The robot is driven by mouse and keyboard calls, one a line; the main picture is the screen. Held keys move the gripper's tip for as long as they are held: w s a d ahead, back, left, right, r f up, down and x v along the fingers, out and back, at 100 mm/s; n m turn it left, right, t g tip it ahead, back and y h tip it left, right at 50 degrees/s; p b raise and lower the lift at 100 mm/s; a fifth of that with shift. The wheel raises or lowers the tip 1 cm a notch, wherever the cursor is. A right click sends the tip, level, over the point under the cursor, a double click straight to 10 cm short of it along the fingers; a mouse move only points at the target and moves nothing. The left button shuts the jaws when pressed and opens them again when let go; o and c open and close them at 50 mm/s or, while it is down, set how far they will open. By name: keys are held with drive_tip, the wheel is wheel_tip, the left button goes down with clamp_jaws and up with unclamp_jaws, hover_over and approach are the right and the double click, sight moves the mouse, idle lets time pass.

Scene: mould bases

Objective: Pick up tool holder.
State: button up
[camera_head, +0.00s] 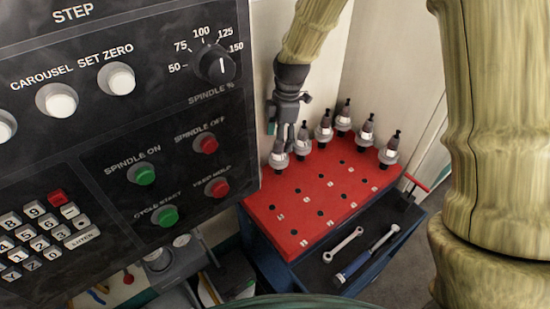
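Several tool holders stand upright in the back rows of a red tool rack top (315,205). They are grey with dark tips. The leftmost tool holder (279,156) is at the rack's back left, with another tool holder (303,146) just to its right. My gripper (284,132) points down right above the leftmost tool holder, its fingers at or close around the holder's top. The fingers are small and partly overlap the holder, so I cannot tell whether they touch it or how far they are closed.
A black control panel (120,200) with buttons and a dial fills the left, close to my arm. The blue cart (290,282) under the rack has a dark tray with a wrench (343,245) and another tool (367,253). The front rack holes are empty.

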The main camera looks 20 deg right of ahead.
sight(279, 161)
drive_tip(key=f, duration=0.2)
drive_tip(key=f+p, duration=0.1)
drive_tip(key=shift+s+f, duration=0.25)
drive_tip(key=shift+f, duration=0.1)
drive_tip(key=shift+s+a+f, duration=0.15)
drive_tip(key=shift+f, duration=0.05)
clamp_jaws()
